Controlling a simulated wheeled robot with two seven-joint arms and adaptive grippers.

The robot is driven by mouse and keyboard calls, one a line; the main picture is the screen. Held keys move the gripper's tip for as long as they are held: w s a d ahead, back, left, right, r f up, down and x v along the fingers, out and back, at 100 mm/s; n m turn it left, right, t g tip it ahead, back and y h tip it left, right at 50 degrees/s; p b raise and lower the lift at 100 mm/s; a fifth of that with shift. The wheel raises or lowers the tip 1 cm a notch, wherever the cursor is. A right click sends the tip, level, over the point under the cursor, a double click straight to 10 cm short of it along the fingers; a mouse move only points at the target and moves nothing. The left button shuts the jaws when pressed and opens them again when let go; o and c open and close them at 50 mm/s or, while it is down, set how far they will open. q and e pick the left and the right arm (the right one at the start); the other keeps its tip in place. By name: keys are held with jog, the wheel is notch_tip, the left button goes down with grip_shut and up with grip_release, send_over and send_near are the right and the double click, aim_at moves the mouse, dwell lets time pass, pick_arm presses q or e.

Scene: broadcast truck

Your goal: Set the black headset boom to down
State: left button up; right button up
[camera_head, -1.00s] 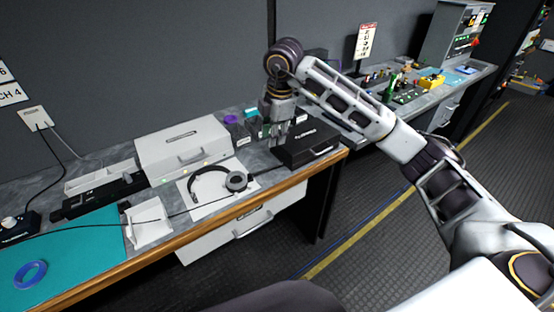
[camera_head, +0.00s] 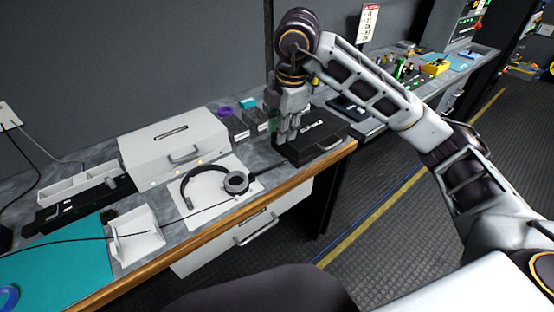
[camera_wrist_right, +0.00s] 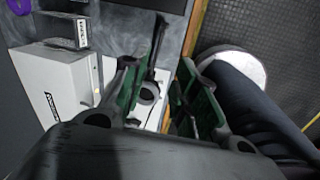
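The black headset (camera_head: 187,186) lies on a white sheet on the bench, its grey-rimmed ear cup (camera_head: 236,183) to the right. I cannot make out its boom or the boom's position clearly. My right gripper (camera_head: 284,144) is to the right of the headset, above the bench beside a black case, with its fingers pointing down. In the right wrist view its two fingers (camera_wrist_right: 165,100) are apart with nothing between them. My left gripper is not in view.
A white-grey box (camera_head: 173,143) stands behind the headset. The black case (camera_head: 322,134) is at the bench's right end. A white tray (camera_head: 136,240) and teal mat (camera_head: 60,262) are to the left. A thin cable crosses the front. The wooden edge (camera_head: 290,182) borders the bench.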

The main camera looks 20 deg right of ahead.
jog(key=shift+w+f, duration=0.1)
jog(key=b, duration=0.1)
send_near(270, 168)
jog(key=f, duration=0.2)
jog(key=w+d+f, duration=0.1)
jog(key=f, duration=0.1)
jog(key=w+d+f, duration=0.1)
jog(key=f, duration=0.1)
jog(key=shift+w+f, duration=0.15)
jog(key=shift+f, duration=0.55)
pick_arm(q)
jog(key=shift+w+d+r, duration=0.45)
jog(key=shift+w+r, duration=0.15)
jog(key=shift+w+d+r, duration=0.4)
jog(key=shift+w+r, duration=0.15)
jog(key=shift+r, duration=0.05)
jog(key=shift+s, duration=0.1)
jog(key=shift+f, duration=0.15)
pick_arm(e)
grip_shut()
